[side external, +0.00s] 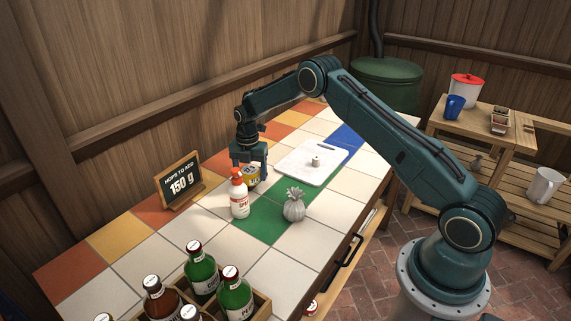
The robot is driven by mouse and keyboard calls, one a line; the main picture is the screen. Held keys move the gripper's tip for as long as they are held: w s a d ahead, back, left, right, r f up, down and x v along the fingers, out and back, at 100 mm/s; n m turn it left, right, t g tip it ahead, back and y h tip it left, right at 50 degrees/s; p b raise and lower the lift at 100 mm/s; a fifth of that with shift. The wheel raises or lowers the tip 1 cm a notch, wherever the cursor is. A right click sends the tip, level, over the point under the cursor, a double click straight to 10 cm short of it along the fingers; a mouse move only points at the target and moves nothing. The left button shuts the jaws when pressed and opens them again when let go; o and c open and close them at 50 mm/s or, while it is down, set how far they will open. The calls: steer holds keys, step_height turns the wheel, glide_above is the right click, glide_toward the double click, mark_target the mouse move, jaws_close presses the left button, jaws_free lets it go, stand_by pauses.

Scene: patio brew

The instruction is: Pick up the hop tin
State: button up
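The hop tin, seemingly the small yellow tin with a dark label (253,174), stands on the tiled counter behind the white spray bottle. My gripper (249,164) points down right at the tin, with its fingers at the tin's upper part. The fingers and the bottle hide part of the tin. From this side view I cannot tell whether the fingers touch the tin or how far apart they are.
A white spray bottle with a red top (239,196) stands close in front of the tin. A grey hop-shaped ornament (294,206), a white board (312,168), a "150 g" sign (180,181) and a bottle crate (262,303) share the tiled counter (125,238).

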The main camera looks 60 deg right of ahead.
mark_target(250, 169)
steer(key=c, duration=0.8)
steer(key=shift+r, duration=0.1)
step_height(250, 169, up, 20)
stand_by(0.3)
stand_by(0.5)
